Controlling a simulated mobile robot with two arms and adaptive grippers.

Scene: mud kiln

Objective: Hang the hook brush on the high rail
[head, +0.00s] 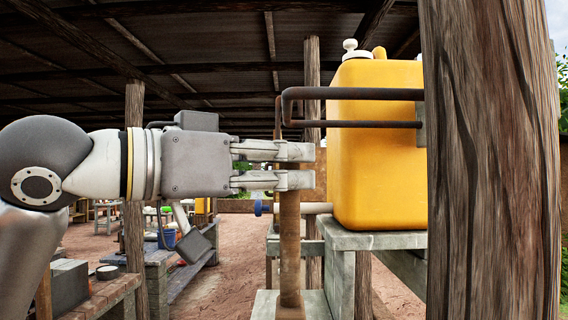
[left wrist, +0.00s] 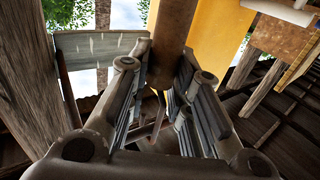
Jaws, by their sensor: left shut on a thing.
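The hook brush (head: 290,240) is a brown upright shaft, and my left gripper (head: 298,165) is shut around its upper part. A thin brown piece at its top shows just left of the rail's end. The shaft also shows between the fingers in the left wrist view (left wrist: 172,40). The high rail (head: 360,93) is a dark metal bar with a bent left end and a lower bar below it, fixed to a wooden post on the right. I cannot tell whether the brush's top touches the rail. My right gripper is not in view.
A yellow jerrycan (head: 378,160) stands on a grey bench (head: 370,240) behind the rail. A thick wooden post (head: 490,180) fills the right side. A brick bench (head: 110,295) is at lower left. The dirt floor (head: 235,275) shows between the benches.

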